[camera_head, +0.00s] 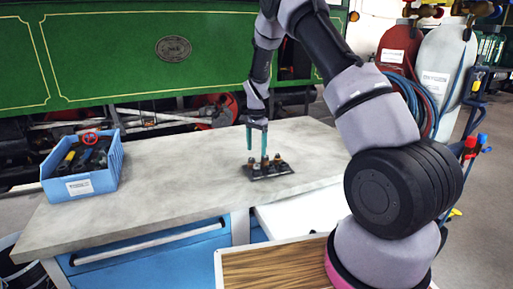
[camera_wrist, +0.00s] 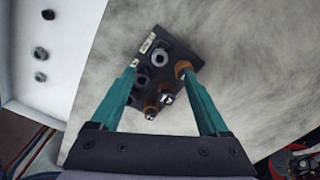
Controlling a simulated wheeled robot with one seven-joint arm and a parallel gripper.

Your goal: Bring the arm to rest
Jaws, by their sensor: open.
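My gripper (camera_head: 257,136) is above the workbench (camera_head: 170,170), pointing down with its teal fingers. In the wrist view my gripper (camera_wrist: 160,78) has its fingers apart, with nothing visibly held between them. Below it a small dark plate (camera_head: 257,174) lies on the bench, carrying several round fittings, some brown and some dark. The plate also shows in the wrist view (camera_wrist: 187,60), partly between and beyond the fingers. Whether a fingertip touches a brown fitting (camera_wrist: 183,68) I cannot tell.
A blue bin (camera_head: 83,187) of tools stands at the bench's left end. An open drawer (camera_head: 300,211) juts out in front; the wrist view shows several small round parts in a white tray (camera_wrist: 60,20). Gas cylinders (camera_head: 440,75) stand at right, a green tram (camera_head: 110,60) behind.

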